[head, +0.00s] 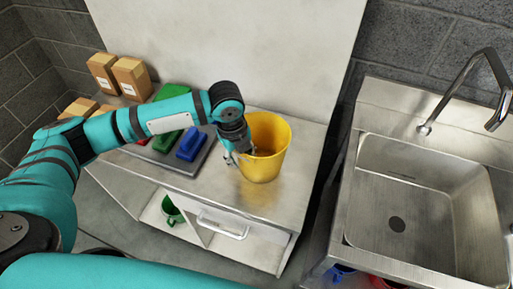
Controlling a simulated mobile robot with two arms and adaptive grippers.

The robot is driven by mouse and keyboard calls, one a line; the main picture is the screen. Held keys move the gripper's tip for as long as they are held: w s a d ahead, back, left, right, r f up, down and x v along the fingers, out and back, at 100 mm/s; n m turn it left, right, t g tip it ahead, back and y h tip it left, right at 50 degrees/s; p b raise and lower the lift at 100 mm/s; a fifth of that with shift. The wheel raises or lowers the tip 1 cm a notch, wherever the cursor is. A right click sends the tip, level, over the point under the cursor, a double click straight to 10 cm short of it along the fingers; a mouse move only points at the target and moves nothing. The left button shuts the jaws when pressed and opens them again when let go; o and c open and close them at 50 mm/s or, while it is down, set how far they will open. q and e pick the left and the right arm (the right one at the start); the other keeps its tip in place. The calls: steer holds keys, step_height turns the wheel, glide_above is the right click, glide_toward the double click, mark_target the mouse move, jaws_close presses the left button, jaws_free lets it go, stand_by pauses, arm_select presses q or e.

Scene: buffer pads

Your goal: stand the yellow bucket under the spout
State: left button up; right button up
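The yellow bucket (264,167) stands upright on the metal top of the counter, near its right end. My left gripper (240,156) reaches down at the bucket's left rim. Its grey fingers are at the wall, with one outside and another seeming to be inside the rim. How tightly they close on it is too small to tell. The spout (495,120) is the end of a curved metal tap over the right side of the sink (427,207), well to the right of the bucket. The sink basin looks empty. My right gripper is not in view.
The counter (275,207) and sink unit are separated by a gap. Left of the bucket is a grey tray with blue (191,146) and green pads. Cardboard boxes (131,78) stand at the back left.

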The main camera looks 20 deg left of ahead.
arm_select(q)
steer(key=shift+f, duration=0.25)
jaws_close()
steer(key=shift+r, duration=0.2)
